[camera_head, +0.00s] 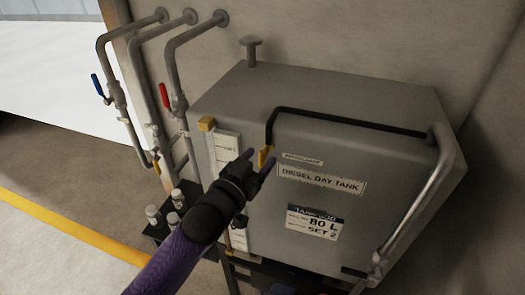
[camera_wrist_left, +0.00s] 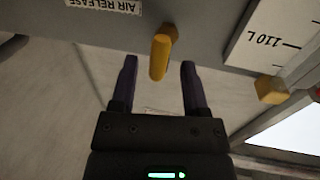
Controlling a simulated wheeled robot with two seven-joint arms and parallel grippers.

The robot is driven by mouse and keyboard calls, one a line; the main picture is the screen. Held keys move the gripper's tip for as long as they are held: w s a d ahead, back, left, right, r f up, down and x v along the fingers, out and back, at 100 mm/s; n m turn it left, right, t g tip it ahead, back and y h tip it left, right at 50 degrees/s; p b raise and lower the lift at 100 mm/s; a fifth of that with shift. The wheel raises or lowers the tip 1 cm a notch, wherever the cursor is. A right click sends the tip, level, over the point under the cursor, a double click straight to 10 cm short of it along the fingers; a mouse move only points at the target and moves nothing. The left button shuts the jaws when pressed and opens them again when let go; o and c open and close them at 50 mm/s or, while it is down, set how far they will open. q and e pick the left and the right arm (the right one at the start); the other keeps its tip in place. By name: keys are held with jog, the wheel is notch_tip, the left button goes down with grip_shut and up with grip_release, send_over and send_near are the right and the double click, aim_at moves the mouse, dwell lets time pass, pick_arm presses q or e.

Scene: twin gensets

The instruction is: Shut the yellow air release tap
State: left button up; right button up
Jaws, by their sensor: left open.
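The yellow air release tap (camera_head: 265,157) is on the front of the grey diesel day tank (camera_head: 390,165), just below the end of a black pipe. In the left wrist view the yellow tap handle (camera_wrist_left: 160,57) sticks out towards my left gripper (camera_wrist_left: 159,82). The gripper is open, with one dark finger on each side of the handle's line, and neither finger visibly touches it. In the head view my left gripper (camera_head: 257,165) is right at the tap, partly overlapping its surroundings. An "AIR RELEASE" label (camera_wrist_left: 104,5) shows beside it. My right gripper is not seen.
A level gauge panel (camera_head: 226,150) with a yellow block stands left of the tap. Pipes with blue (camera_head: 97,85), red (camera_head: 163,96) and yellow (camera_head: 155,162) handles run along the wall at left. A thick grey pipe (camera_head: 425,200) passes down the tank's right side. Several small bottles (camera_head: 153,214) stand low at left.

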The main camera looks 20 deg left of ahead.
pick_arm(q)
jog(key=shift+x, duration=0.8)
grip_shut()
